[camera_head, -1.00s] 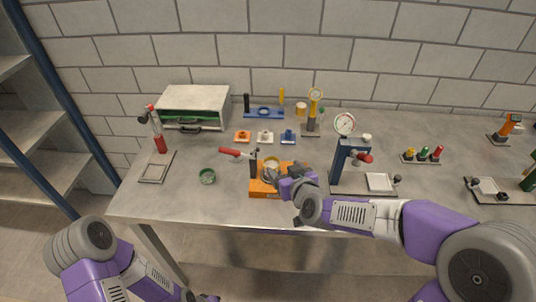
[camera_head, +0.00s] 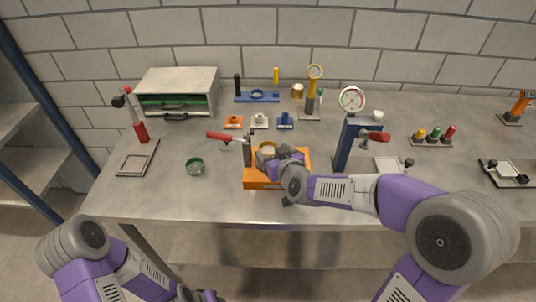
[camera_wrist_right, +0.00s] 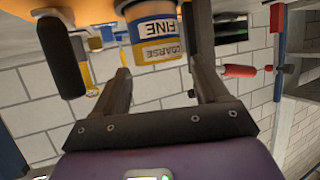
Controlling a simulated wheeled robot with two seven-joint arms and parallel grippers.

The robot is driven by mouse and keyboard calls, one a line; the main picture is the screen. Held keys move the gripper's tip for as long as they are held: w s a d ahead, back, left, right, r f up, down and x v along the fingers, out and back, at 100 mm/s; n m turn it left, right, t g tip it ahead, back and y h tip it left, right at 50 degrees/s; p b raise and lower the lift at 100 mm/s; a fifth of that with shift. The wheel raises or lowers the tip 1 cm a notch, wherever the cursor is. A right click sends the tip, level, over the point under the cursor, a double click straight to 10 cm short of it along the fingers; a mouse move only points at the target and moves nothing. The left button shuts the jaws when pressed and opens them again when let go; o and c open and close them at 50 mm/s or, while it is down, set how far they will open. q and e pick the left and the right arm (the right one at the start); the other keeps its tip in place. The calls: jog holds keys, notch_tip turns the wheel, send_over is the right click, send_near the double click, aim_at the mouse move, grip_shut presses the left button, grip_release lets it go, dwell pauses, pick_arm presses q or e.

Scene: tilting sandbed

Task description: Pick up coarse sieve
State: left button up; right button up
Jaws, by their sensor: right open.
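In the head view a yellow rim (camera_head: 268,147) shows above the orange stand (camera_head: 262,183), partly hidden by my right gripper (camera_head: 270,157). In the right wrist view my right gripper (camera_wrist_right: 160,72) is open, with one finger on each side of the sieve stack. I cannot tell whether the fingers touch it. My left gripper (camera_head: 198,295) is only partly in view at the bottom edge; its jaws are unclear.
A red-handled lever (camera_head: 228,136) stands at the stand's left. A press with a dial gauge (camera_head: 352,100) stands close on the right. The bench's front left is mostly clear.

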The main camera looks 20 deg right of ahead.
aim_at(265, 144)
jog(key=b+x, duration=0.1)
jog(key=x, duration=0.3)
jog(key=shift+s, duration=0.1)
jog(key=shift+d, duration=0.1)
jog(key=c, duration=0.8)
